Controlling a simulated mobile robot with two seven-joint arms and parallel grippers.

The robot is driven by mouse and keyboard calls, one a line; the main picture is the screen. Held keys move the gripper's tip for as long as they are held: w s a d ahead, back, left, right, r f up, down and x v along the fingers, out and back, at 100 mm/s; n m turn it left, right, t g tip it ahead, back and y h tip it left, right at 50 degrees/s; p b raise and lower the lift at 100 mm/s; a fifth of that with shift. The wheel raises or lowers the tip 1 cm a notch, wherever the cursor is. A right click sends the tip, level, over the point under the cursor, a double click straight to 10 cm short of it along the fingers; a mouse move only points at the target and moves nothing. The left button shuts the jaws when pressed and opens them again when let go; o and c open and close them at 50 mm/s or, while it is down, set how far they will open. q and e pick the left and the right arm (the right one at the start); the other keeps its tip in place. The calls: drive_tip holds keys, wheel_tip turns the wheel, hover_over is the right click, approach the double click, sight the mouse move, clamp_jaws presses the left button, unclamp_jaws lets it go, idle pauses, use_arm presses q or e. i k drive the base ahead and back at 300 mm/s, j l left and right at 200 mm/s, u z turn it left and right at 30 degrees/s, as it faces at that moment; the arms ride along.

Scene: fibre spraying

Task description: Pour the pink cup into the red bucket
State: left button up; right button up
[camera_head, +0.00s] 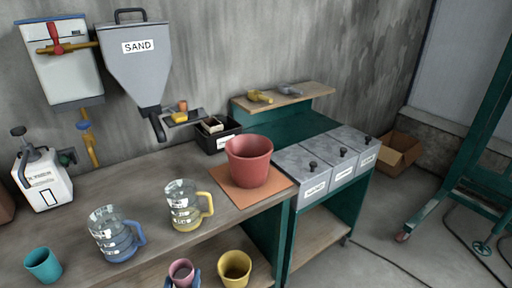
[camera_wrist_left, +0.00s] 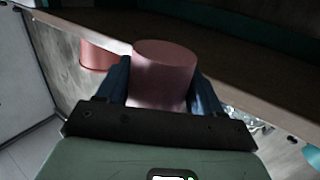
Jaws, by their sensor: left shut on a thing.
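The pink cup (camera_head: 181,271) is at the bottom of the head view, in front of the bench edge. My left gripper (camera_head: 182,280) is shut on it, with a blue finger on each side. In the left wrist view the pink cup (camera_wrist_left: 163,75) fills the space between the fingers. Its contents cannot be made out. The red bucket (camera_head: 248,160) stands upright on an orange mat (camera_head: 222,178) at the right end of the bench, beyond and to the right of the cup. The bucket (camera_wrist_left: 97,57) also shows in the left wrist view. My right gripper is not in view.
A jug with a yellow handle (camera_head: 184,206) and one with a blue handle (camera_head: 113,236) stand on the bench (camera_head: 150,190). A teal cup (camera_head: 43,265) is at left. A yellow cup (camera_head: 235,268) is right of the pink one. Grey lidded bins (camera_head: 325,160) adjoin the bucket.

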sight(247, 155)
drive_tip(key=i+l, duration=0.1)
drive_tip(key=l, duration=0.4)
drive_tip(key=i+l, duration=0.1)
drive_tip(key=l, duration=0.45)
drive_tip(key=i+l, duration=0.1)
drive_tip(key=l, duration=0.4)
